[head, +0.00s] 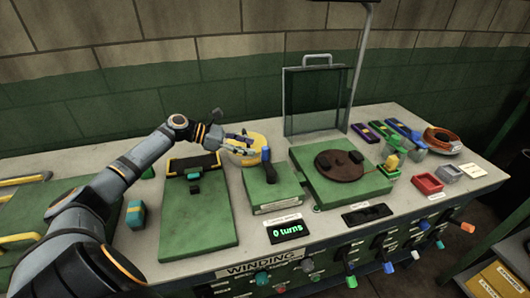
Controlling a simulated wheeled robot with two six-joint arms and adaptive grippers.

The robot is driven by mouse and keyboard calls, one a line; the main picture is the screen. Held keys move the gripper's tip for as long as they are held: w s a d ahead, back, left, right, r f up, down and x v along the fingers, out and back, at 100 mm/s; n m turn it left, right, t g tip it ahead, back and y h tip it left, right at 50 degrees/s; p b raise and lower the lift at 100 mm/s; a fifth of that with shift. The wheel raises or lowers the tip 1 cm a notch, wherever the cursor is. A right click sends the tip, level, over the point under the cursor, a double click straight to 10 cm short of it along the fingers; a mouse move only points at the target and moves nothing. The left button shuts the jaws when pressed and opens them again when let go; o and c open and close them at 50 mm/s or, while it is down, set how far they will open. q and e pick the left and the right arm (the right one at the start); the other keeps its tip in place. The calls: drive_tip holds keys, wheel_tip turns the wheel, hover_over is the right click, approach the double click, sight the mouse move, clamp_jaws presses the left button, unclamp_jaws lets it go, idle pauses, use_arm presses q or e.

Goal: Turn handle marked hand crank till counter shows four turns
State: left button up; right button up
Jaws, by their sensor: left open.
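The crank handle (267,157) is a dark upright grip on a green box (275,190) in the middle of the bench. A small label on the front of the box is too small to read. A yellow disc (257,137) shows behind the handle. The counter (286,231) in front of the box reads "0 turns" in green. My left gripper (245,143) reaches in from the left. It is open, over the yellow disc and just left of the handle, with no clear contact. My right gripper is not in view.
A green board with a dark clamp-like block (194,165) lies left of the crank box. A green base with a brown turntable (340,165) stands right of it. A clear panel (313,98) rises behind. Coloured levers and knobs line the front, near a "WINDING" sign (264,266).

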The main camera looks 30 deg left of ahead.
sight(265, 150)
use_arm(q)
drive_tip(key=x, duration=0.7)
drive_tip(key=shift+a+f, duration=0.1)
clamp_jaws()
